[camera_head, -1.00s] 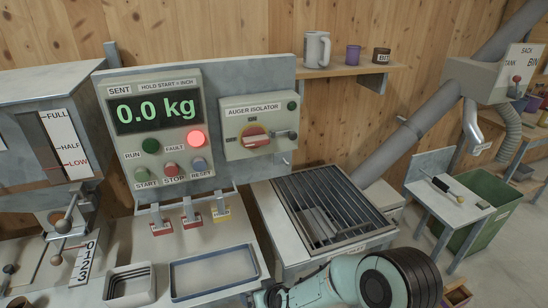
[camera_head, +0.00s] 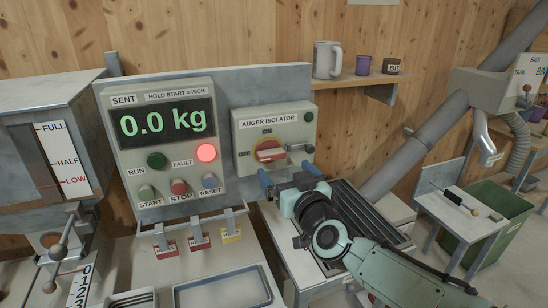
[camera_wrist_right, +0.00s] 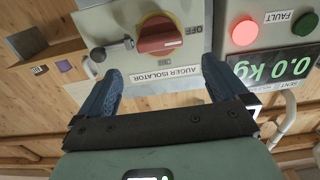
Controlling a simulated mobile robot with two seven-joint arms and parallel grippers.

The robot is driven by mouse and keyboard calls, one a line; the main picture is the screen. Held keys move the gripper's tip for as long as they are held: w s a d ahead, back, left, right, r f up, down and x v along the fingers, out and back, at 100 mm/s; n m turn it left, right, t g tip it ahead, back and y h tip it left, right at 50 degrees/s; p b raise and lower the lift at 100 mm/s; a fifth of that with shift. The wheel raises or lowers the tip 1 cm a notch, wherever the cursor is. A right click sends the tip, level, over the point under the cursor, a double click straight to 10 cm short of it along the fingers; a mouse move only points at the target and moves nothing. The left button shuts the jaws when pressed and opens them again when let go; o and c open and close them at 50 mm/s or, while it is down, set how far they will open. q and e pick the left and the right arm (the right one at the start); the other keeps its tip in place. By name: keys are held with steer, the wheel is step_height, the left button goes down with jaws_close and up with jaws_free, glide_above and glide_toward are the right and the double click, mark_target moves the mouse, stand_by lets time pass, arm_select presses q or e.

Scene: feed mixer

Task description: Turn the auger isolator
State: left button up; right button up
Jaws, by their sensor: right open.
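The auger isolator (camera_head: 243,162) is a pale grey box right of the scale display, with a red handle (camera_head: 268,153) on a yellow disc. The handle lies roughly level; in the wrist view, where the box is upside down, its white mark faces the OFF label (camera_wrist_right: 193,40). A grey lever-like part with a dark knob (camera_wrist_right: 98,54) sits beside the handle. My right gripper (camera_head: 289,176) is open and empty just below and in front of the box. In the wrist view its blue fingers are spread, with the red handle (camera_wrist_right: 160,37) beyond the gap between them, apart. My left gripper is out of view.
The control panel (camera_head: 165,178) shows 0.0 kg, with the red FAULT lamp (camera_head: 206,152) bright. A grated hopper (camera_head: 365,215) is under my right arm. A shelf (camera_head: 360,80) holds mugs above right.

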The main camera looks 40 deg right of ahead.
mark_target(273, 156)
steer(key=x, duration=0.8)
steer(key=shift+w+f, duration=0.1)
steer(key=shift+w, duration=0.05)
steer(key=c, duration=1)
